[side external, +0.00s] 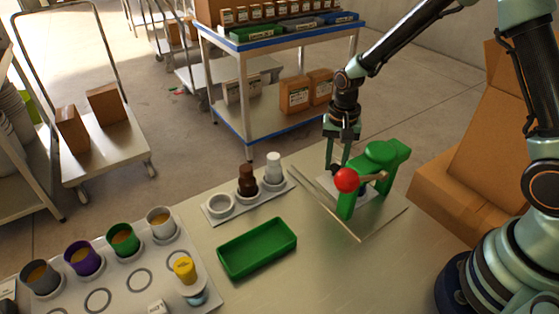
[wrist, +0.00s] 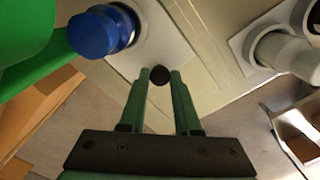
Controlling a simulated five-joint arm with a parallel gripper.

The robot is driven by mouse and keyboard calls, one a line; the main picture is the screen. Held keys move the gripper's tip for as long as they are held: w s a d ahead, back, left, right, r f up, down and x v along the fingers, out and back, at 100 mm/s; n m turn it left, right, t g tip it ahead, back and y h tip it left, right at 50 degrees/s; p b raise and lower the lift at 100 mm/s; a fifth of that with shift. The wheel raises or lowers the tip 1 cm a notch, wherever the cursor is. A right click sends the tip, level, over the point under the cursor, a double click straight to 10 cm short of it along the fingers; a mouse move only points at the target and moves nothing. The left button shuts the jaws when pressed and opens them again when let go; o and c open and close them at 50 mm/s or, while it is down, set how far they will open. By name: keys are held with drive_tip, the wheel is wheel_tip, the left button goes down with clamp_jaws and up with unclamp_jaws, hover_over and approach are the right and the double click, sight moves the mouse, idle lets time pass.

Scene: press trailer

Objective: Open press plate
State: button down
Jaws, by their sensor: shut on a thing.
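The green press (side external: 380,155) stands on a flat metal base on the table, with a red ball (side external: 346,180) on its lever. A pale plate (side external: 326,186) lies at the press's foot. In the wrist view, the green body (wrist: 25,40), a blue cylinder (wrist: 102,31) and the pale plate (wrist: 160,40) show at the upper left. My gripper (side external: 338,162) is beside the press, pointing down. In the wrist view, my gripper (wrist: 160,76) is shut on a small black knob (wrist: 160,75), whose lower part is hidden. I cannot tell how far the plate is open.
A grey holder (side external: 213,217) with a white ring, a brown piece and a white piece stands left of the press. A green tray (side external: 257,248) is in front of it. Several cups stand at the left. A cardboard box (side external: 470,180) is behind the press at right.

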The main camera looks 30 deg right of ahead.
drive_tip(key=shift+w, duration=2.75)
drive_tip(key=c, duration=0.6)
unclamp_jaws()
wheel_tip(320, 180, up, 12)
drive_tip(key=shift+s+r, duration=0.1)
drive_tip(key=shift+r, duration=0.05)
